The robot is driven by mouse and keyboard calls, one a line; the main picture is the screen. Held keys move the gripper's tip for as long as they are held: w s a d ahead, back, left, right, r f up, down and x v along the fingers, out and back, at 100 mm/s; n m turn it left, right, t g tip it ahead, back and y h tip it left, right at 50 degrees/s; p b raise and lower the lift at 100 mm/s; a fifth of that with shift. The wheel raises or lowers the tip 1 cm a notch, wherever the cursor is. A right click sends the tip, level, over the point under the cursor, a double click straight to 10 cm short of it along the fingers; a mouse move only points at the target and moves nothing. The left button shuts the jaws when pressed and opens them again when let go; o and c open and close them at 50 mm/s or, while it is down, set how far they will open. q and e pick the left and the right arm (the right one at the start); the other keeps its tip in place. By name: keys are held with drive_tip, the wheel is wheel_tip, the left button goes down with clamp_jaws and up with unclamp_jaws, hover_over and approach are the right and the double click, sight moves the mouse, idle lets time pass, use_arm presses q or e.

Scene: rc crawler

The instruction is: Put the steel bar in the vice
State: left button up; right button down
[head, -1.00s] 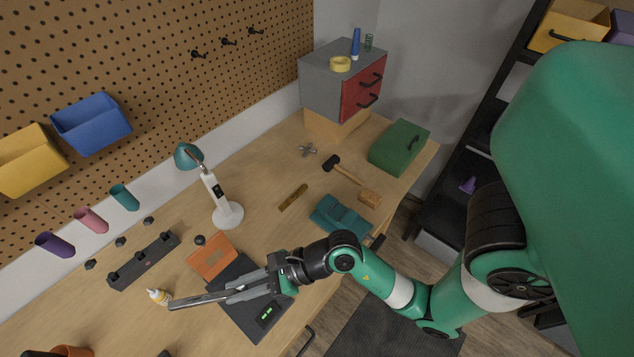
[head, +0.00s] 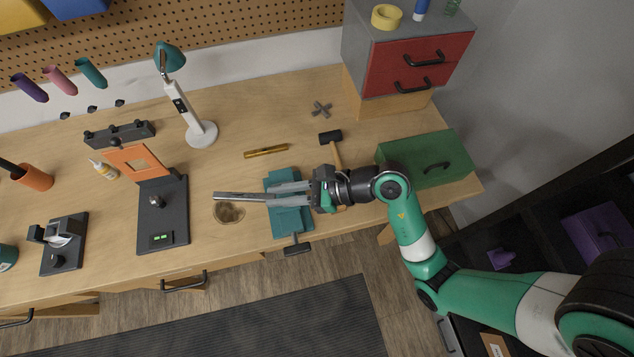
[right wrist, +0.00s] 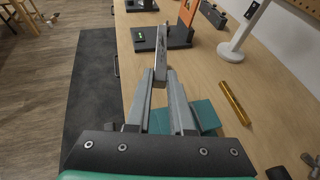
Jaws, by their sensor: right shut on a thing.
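The steel bar (head: 236,196) is a long grey strip, held roughly level and pointing left in the head view. My right gripper (head: 272,195) is shut on one end of it; in the right wrist view the bar (right wrist: 161,55) extends away from between the fingertips (right wrist: 163,82). The teal vice (head: 290,222) is at the front edge of the bench, under the right gripper's fingers, which hide part of it. Its teal body also shows in the right wrist view (right wrist: 205,115). The bar lies to the left of the vice, and its jaw gap is hidden. My left gripper is not in view.
A hammer (head: 331,138) and green toolbox (head: 428,160) are right of the vice. A brass-coloured rod (head: 266,151) lies behind it. A dark device with a green display (head: 162,215) and a white lamp (head: 203,133) stand to the left. A round dark patch (head: 229,212) shows below the bar.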

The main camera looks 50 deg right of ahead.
drive_tip(key=w+n+y+b, duration=0.1)
drive_tip(key=b, duration=0.1)
drive_tip(key=w+a+r+n+g+y+b, duration=0.1)
drive_tip(key=w, duration=0.1)
drive_tip(key=w+a+r+n+g+b, duration=0.1)
drive_tip(key=b, duration=0.1)
drive_tip(key=shift+w+a+r+y+b, duration=0.2)
drive_tip(key=shift+w+y+b, duration=0.05)
drive_tip(key=shift+y+b, duration=0.15)
drive_tip(key=shift+a+r+g, duration=0.1)
drive_tip(key=shift+r+g, duration=0.25)
drive_tip(key=shift+g, duration=0.05)
drive_tip(key=s+d+f, duration=0.1)
drive_tip(key=d+f, duration=0.3)
drive_tip(key=s+d+f+p, duration=0.1)
drive_tip(key=s+d+f, duration=0.1)
drive_tip(key=d+f, duration=0.2)
drive_tip(key=s+d+f+p, duration=0.1)
drive_tip(key=s+d+f, duration=0.1)
drive_tip(key=d+f, duration=0.3)
drive_tip(key=shift+d, duration=0.1)
